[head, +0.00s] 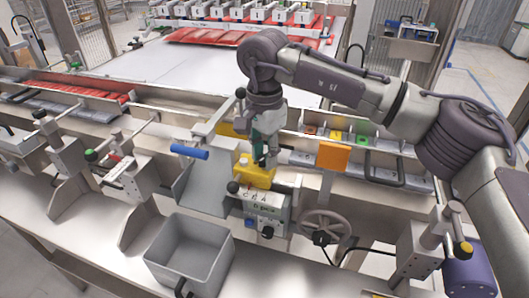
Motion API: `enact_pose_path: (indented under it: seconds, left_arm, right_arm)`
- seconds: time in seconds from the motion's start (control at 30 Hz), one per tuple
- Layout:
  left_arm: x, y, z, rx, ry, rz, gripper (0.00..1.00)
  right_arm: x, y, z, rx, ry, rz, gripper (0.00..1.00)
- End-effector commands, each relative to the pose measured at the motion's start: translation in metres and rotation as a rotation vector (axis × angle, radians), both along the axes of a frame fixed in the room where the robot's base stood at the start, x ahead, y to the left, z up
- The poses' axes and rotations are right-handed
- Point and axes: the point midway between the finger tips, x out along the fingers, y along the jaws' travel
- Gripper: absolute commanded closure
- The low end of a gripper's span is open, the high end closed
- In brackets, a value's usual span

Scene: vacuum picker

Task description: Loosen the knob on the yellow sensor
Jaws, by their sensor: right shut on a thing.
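The yellow sensor (256,174) sits near the middle of the head view, on top of a grey bracket block above the machine's front ledge. My right arm reaches in from the right and my right gripper (266,160) points down onto the sensor from above. Its fingers are closed at the sensor's top, where the knob would be; the gripper hides the knob. My left gripper does not show.
A grey open bin (190,254) stands on the ledge at front left. A handwheel (325,227) is right of the sensor block. A blue handle (190,151) sticks out left of my gripper. An orange plate (333,157) stands to the right.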

Motion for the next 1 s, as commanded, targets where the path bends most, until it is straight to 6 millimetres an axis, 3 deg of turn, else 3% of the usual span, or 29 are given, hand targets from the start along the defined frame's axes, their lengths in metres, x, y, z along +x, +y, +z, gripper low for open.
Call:
enact_pose_path:
  seconds: [0.07,0.1,0.23,0.5,0.63,1.0]
  left_arm:
    - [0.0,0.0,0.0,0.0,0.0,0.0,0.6]
    - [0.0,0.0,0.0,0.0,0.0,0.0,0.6]
    - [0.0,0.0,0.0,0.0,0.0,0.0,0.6]
    - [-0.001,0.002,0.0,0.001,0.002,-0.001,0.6]
    - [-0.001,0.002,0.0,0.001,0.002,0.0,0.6]
    - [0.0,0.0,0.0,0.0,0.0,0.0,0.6]
  right_arm:
    - [0.001,0.0,0.003,0.003,-0.007,0.001,1.0]
    - [0.001,0.0,0.003,0.003,-0.007,0.001,0.62]
    - [0.001,0.0,0.002,0.002,-0.005,0.0,0.44]
    - [0.0,0.0,0.001,0.001,-0.002,0.0,0.44]
    - [0.001,0.0,0.01,0.001,-0.004,0.0,0.44]
    - [0.001,0.001,0.085,0.002,-0.006,-0.001,0.44]
